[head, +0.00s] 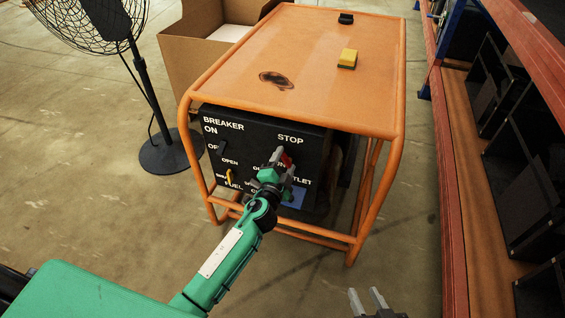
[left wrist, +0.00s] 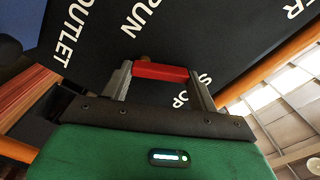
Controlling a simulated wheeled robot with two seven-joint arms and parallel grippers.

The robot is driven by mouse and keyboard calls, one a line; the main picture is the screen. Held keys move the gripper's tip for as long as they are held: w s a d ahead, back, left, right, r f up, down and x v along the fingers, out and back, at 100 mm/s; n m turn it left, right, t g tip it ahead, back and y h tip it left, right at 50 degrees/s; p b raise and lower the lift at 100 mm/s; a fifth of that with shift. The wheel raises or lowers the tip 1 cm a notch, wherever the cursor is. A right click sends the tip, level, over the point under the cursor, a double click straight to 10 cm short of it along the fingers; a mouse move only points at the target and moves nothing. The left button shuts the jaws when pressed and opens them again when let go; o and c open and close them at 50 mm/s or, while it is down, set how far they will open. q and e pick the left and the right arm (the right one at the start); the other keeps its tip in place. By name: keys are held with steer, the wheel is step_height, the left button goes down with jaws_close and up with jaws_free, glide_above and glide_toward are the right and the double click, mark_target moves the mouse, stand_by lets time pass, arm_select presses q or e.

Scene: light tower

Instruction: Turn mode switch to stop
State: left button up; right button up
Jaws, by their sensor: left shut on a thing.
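The mode switch is a red handle (head: 287,160) on the black control panel (head: 226,146), below the STOP label and close to the RUN label. My left gripper (head: 281,158) is shut on it and covers part of it. In the left wrist view the red handle (left wrist: 160,71) spans between the two fingers, with RUN and STOP printed on either side. I cannot tell exactly which label it points to. My right gripper (head: 367,300) is at the bottom edge, fingers apart and empty, away from the panel.
The panel sits inside an orange tubular frame (head: 195,165) with a flat orange top (head: 310,55). A yellow sponge (head: 347,58) and a black object (head: 346,18) lie on top. A fan (head: 148,90) and cardboard box (head: 187,55) stand left; shelving (head: 455,190) stands right.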

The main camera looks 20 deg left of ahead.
arm_select(q)
steer(key=m, duration=0.3)
steer(key=shift+d, duration=0.35)
steer(key=shift+d+m, duration=0.2)
steer(key=shift+m, duration=1.1)
arm_select(e)
steer(key=shift+d+g, duration=0.4)
steer(key=shift+d, duration=0.05)
arm_select(q)
steer(key=o, duration=1)
arm_select(e)
steer(key=shift+a, duration=0.1)
